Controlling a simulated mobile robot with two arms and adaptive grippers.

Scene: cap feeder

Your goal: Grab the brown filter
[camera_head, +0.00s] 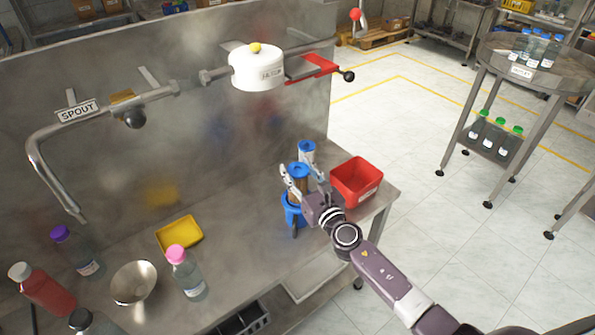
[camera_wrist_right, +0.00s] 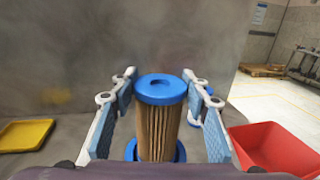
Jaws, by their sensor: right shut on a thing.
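The brown filter (camera_wrist_right: 158,130) has a pleated brown body and a blue cap with a round recess. It stands upright in a blue holder (camera_wrist_right: 180,150) in the right wrist view. In the head view the brown filter (camera_head: 299,184) is partly hidden by my right gripper (camera_head: 304,184), above the blue holder (camera_head: 292,213). My right gripper (camera_wrist_right: 159,115) is shut on the filter, one finger on each side. A paler filter with a blue cap (camera_head: 307,151) stands just behind it. My left gripper is in neither view.
A red bin (camera_head: 356,180) stands right of the filter, near the table edge. A yellow tray (camera_head: 180,234), a metal bowl (camera_head: 134,284) and several bottles are at left. A white housing (camera_head: 256,70) and the spout pipe (camera_head: 40,150) are on the back wall.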

